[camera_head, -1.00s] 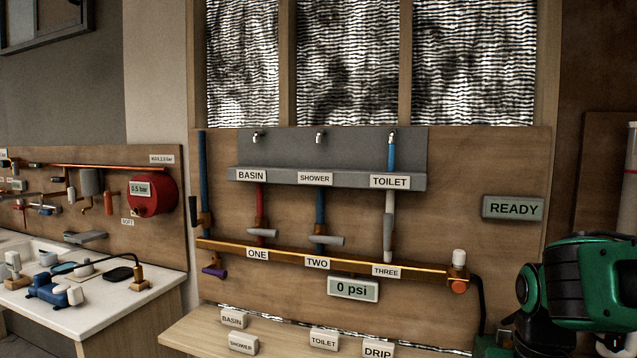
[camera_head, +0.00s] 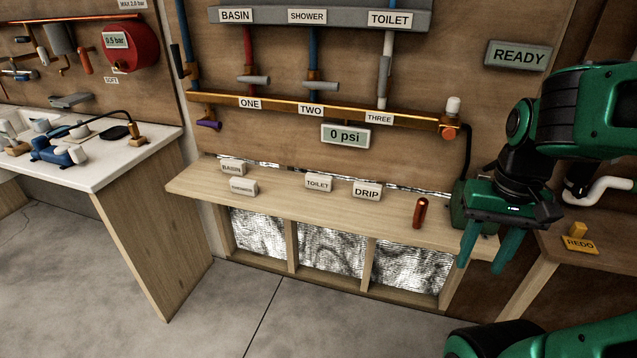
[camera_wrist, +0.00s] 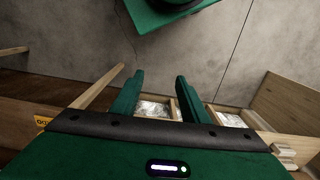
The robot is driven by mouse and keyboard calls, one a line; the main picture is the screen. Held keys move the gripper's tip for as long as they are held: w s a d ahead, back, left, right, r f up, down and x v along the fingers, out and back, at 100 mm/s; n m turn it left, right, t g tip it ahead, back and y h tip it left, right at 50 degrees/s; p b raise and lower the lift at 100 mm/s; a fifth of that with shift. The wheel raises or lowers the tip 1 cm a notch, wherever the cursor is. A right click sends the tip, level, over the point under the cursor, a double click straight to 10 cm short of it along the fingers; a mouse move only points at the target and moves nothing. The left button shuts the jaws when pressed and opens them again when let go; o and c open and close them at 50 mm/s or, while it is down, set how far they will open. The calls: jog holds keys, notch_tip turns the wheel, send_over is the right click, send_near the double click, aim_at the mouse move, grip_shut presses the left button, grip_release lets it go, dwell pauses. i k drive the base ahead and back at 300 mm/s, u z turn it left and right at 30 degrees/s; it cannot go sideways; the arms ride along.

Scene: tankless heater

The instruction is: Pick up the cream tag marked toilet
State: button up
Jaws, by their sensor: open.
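The cream tag marked TOILET (camera_head: 318,182) stands on the wooden shelf (camera_head: 290,204), between the basin and shower tags on its left and the DRIP tag on its right. My gripper (camera_head: 490,250) is at the right of the head view, in front of the shelf's right end, pointing down. Its two green fingers are apart with nothing between them. The fingers also show in the wrist view (camera_wrist: 158,98), over the shelf front and floor. The toilet tag is well to the left of my gripper, and I cannot make it out in the wrist view.
Nearby on the shelf are the BASIN tag (camera_head: 232,167), shower tag (camera_head: 243,187), DRIP tag (camera_head: 367,189) and a copper cylinder (camera_head: 420,212). A brass manifold (camera_head: 290,105) and a 0 psi display (camera_head: 345,135) are above. A side table (camera_head: 560,262) is at right.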

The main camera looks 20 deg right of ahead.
aim_at(317, 182)
jog(key=z, duration=0.05)
jog(key=k, duration=0.55)
jog(key=u, duration=0.8)
jog(key=i, duration=1.5)
jog(key=z, duration=0.25)
